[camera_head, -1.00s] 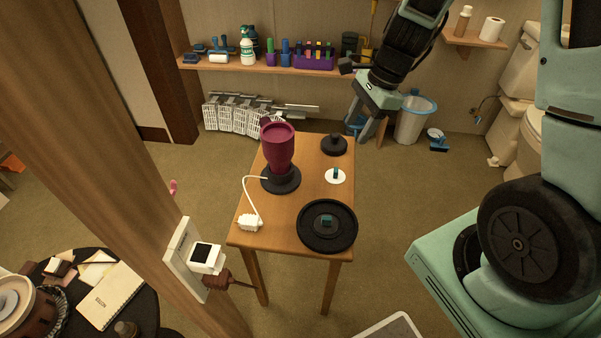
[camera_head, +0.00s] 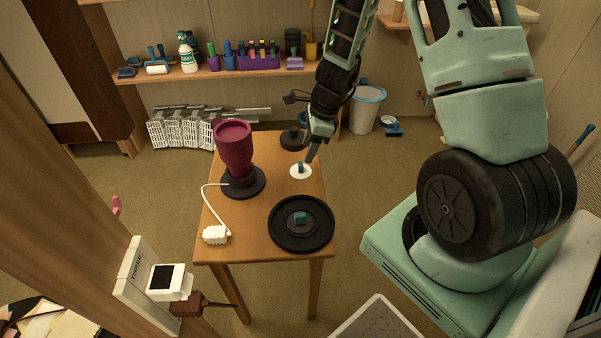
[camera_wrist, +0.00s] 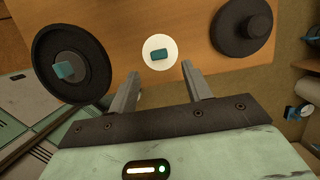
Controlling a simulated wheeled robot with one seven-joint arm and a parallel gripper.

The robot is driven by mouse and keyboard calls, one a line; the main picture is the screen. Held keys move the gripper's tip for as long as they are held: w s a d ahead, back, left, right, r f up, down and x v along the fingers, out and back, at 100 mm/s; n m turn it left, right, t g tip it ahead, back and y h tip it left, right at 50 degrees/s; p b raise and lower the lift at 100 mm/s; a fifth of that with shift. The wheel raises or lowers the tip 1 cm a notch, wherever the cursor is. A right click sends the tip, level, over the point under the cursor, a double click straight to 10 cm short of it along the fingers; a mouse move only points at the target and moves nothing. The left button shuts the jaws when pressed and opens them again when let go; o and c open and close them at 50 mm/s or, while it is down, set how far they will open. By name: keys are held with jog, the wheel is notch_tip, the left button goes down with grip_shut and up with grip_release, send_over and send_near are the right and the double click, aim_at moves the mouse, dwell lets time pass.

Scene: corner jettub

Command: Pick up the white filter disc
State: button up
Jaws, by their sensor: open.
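The white filter disc (camera_head: 293,172) lies flat on the small wooden table, toward its right side, with a teal block on top. It also shows in the wrist view (camera_wrist: 151,54), just beyond and between the fingertips. My gripper (camera_head: 309,155) is above the disc at its upper right, coming down from behind. In the wrist view my gripper (camera_wrist: 159,75) is open, with nothing between its two fingers. The disc appears apart from both fingers.
A large black round plate (camera_head: 275,230) with a teal block lies in front of the disc. A black knobbed lid (camera_head: 290,142) is behind it. A maroon cup on a black base (camera_head: 234,150) and a white corded plug (camera_head: 214,235) are on the table's left (camera_head: 237,249).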

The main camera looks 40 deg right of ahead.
aim_at(301, 164)
jog(key=shift+a+b+x, duration=0.1)
jog(key=shift+b+x, duration=0.4)
jog(key=shift+x, duration=0.85)
jog(key=shift+a+b+x, duration=0.15)
jog(key=shift+b+x, duration=0.3)
jog(key=shift+x, duration=0.9)
jog(key=shift+w+r, duration=0.1)
jog(key=shift+w, duration=0.05)
jog(key=c, duration=1.1)
